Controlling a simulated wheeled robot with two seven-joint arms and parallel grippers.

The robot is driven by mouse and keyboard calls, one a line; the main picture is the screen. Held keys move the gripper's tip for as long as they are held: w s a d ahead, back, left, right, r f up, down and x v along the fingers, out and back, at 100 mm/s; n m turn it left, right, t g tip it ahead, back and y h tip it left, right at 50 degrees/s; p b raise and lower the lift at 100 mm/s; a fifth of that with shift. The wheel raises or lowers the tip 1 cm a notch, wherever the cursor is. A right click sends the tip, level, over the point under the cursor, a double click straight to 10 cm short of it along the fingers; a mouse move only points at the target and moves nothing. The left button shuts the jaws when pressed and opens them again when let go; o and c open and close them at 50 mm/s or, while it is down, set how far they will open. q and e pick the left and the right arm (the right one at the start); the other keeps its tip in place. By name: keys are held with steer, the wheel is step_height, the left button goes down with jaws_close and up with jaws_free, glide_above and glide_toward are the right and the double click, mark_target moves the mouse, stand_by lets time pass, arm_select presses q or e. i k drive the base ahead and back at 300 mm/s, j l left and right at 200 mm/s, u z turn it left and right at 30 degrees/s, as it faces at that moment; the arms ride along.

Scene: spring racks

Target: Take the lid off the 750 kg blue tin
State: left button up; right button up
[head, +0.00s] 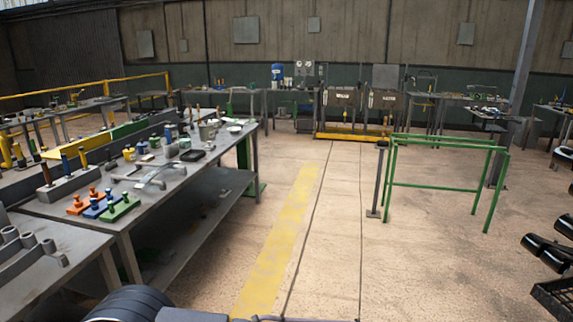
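I cannot pick out the 750 kg blue tin for sure, and no weight label is readable from here. Small tins stand on the left workbench (80,226), among them a yellow tin (128,154) and a small blue item (141,148) that may be a tin. A larger blue container (277,72) stands on the far bench by the back wall. It is too small in view to tell whether it has a lid. Neither of my grippers is in view.
Orange, blue and green blocks with pegs (102,203) sit at the left bench's near end. A green frame (440,188) stands on the floor at right, with dark cylindrical parts (545,250) at the right edge. The floor (330,240) along the yellow stripe is clear.

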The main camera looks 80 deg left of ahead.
mark_target(142, 144)
steer(key=j+u, duration=0.1)
steer(key=u, duration=0.35)
steer(key=k+j+u, duration=0.1)
steer(key=u, duration=0.4)
steer(key=j+u, duration=0.15)
steer(key=u, duration=0.3)
steer(key=j+u, duration=0.15)
steer(key=u, duration=0.3)
steer(key=j+u, duration=0.1)
steer(key=u, duration=0.35)
steer(key=i+j+u, duration=0.2)
steer(key=j+u, duration=0.15)
steer(key=i+j+u, duration=0.45)
steer(key=j+u, duration=0.2)
steer(key=i+j+u, duration=0.1)
steer(key=i+j, duration=0.45)
steer(key=i, duration=0.15)
steer(key=u, duration=0.25)
steer(key=i+l+u, duration=0.15)
steer(key=l+u, duration=0.75)
steer(key=l, duration=0.25)
steer(key=l+u, duration=0.1)
steer(key=l, duration=0.9)
steer(key=l+u, duration=0.15)
steer(key=l, duration=0.9)
steer(key=k+l+u, duration=0.1)
steer(key=l, duration=1.95)
